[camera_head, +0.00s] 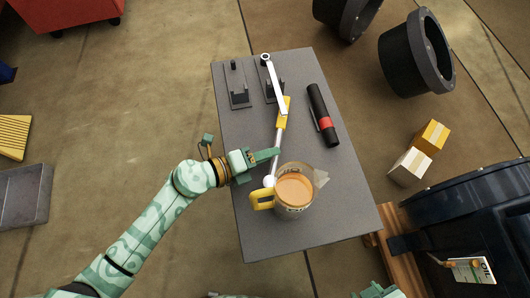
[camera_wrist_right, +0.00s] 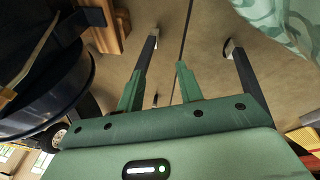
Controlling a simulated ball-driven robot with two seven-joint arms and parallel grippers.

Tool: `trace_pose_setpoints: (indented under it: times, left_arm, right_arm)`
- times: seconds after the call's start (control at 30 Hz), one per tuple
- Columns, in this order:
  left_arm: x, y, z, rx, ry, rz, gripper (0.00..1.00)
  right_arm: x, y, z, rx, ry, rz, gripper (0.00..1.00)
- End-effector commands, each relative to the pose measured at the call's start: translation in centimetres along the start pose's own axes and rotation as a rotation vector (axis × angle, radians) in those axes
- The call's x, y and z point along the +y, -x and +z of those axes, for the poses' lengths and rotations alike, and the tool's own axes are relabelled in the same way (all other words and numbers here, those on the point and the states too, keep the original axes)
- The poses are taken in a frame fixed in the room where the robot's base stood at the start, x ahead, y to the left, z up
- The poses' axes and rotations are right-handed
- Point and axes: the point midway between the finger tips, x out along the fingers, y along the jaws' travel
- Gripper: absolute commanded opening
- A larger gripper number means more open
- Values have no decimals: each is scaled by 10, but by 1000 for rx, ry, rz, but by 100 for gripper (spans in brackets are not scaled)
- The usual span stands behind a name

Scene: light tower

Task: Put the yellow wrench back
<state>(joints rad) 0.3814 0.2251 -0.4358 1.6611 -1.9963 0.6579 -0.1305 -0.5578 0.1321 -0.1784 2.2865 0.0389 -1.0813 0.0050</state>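The yellow wrench (camera_head: 283,112), with a yellow grip and a silver shaft, is over the grey table in the head view. It runs from the ring-ended silver piece at the top down toward the mug. My left gripper (camera_head: 272,154) crosses its silver shaft. Only one finger shows clearly, so I cannot tell whether it is closed on the shaft. Two black holders stand at the table's far end: the left one (camera_head: 237,88) is empty, and the right one (camera_head: 273,86) lies partly under the silver piece (camera_head: 270,75). My right gripper (camera_wrist_right: 161,84) is open and empty, away from the table.
A clear mug (camera_head: 293,192) with orange-brown liquid and a yellow handle stands close below my left gripper. A black-and-red flashlight (camera_head: 323,115) lies at the table's right. The table's (camera_head: 335,200) lower right is clear. Boxes (camera_head: 411,166) and a dark barrel (camera_head: 470,205) are off the table.

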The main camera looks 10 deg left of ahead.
Motion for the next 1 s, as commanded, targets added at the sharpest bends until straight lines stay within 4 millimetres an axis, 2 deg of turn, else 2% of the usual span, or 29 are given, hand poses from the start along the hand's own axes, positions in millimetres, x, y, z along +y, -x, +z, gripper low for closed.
trace_pose_setpoints:
  times: [0.43,0.53,0.6,0.7,0.9,1.0]
  left_arm:
    - [-1,0,0,0,0,0,37]
    - [-3,6,1,0,-1,1,37]
    - [-4,16,1,-1,-2,2,37]
    - [-7,39,2,-2,-5,2,37]
    - [-6,86,2,-1,-4,1,37]
    - [-5,104,2,0,-2,1,37]
  right_arm:
    - [0,0,0,0,-1,1,36]
    - [2,3,0,-2,1,5,36]
    - [3,6,4,-19,10,9,36]
    - [6,1,30,-112,51,14,36]
    - [12,2,61,-226,106,24,36]
    - [14,3,72,-268,125,26,36]
